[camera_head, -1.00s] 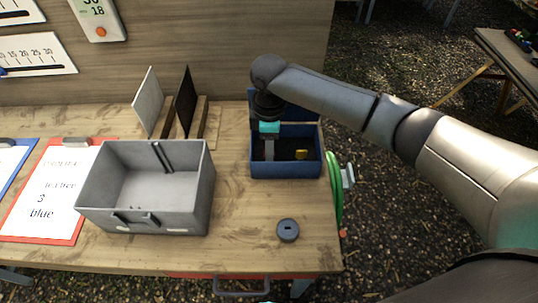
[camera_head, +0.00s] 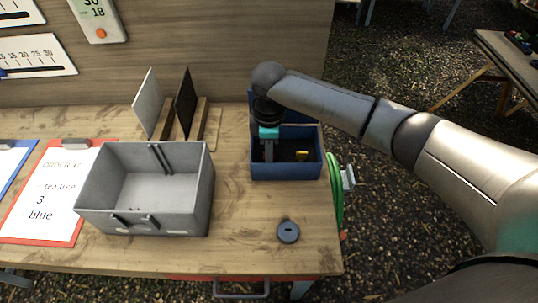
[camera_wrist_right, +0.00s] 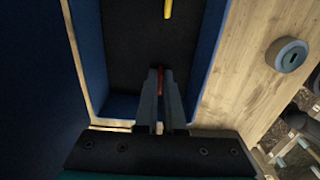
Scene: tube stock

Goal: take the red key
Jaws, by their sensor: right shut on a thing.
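The red key (camera_wrist_right: 161,80) shows as a thin red piece between the fingertips of my right gripper (camera_wrist_right: 160,76) in the right wrist view. The gripper is shut on it, inside the blue box with a dark lining (camera_wrist_right: 105,108). In the head view my right gripper (camera_head: 269,152) reaches down into the blue box (camera_head: 286,172), and the red key is hidden there. A yellow key (camera_head: 301,155) lies in the box to the right of the gripper; it also shows in the right wrist view (camera_wrist_right: 168,9). My left gripper is not in view.
A grey open bin (camera_head: 150,222) stands left of the blue box. A dark round disc with a slot (camera_head: 288,232) lies in front of the box. A red clipboard (camera_head: 45,240) lies at the left. A green hose (camera_head: 338,195) hangs at the right table edge.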

